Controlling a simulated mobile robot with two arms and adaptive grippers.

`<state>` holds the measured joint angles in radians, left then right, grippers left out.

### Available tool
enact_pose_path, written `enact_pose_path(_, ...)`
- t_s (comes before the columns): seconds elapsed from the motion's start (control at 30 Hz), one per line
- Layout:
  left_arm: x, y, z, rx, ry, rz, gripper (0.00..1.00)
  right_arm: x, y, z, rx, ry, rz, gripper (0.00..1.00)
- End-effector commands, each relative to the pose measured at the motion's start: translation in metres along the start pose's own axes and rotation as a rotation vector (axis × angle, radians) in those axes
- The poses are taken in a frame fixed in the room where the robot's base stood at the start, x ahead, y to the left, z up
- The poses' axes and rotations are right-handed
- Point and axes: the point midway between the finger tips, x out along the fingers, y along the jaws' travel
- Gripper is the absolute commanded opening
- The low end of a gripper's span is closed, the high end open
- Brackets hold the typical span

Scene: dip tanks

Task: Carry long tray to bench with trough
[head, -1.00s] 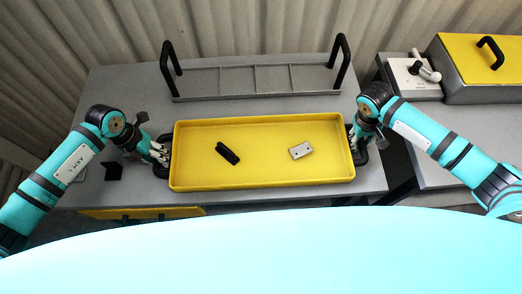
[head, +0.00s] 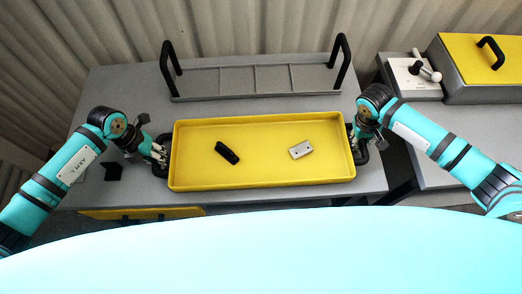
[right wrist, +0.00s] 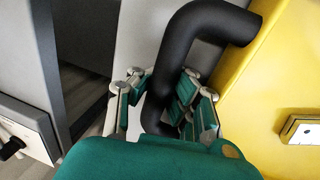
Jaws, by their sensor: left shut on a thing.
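The long yellow tray (head: 262,183) lies on the grey bench (head: 110,88) in the head view, with a black handle at each short end. It holds a black piece (head: 227,153) and a light grey block with holes (head: 301,150). My left gripper (head: 160,155) is shut on the left handle (head: 160,168). My right gripper (head: 361,141) is at the right handle. In the right wrist view, the fingers (right wrist: 160,105) stand on both sides of the black handle (right wrist: 185,50), with a gap visible on the left side. No trough can be made out for certain.
A grey rack (head: 255,80) with two upright black handles stands behind the tray. A second bench (head: 440,130) at right carries a white lever box (head: 412,78) and a grey box with a yellow lid (head: 480,60). A small black object (head: 113,171) lies left of the tray.

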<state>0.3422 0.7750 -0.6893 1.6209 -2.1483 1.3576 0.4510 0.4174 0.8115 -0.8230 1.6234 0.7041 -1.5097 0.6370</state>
Motion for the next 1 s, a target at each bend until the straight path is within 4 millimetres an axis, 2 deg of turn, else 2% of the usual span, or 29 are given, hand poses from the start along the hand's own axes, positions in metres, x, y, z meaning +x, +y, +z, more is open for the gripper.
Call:
enact_pose_path(0.57, -0.006, -0.002, 0.002, 0.001, -0.006, -0.002, 0.00, -0.006, 0.002, -0.002, 0.001, 0.005, 0.000, 0.00)
enact_pose_path(1.0, -0.043, -0.008, 0.002, 0.000, -0.005, -0.001, 0.00, -0.043, 0.009, -0.001, 0.001, 0.003, 0.001, 0.00)
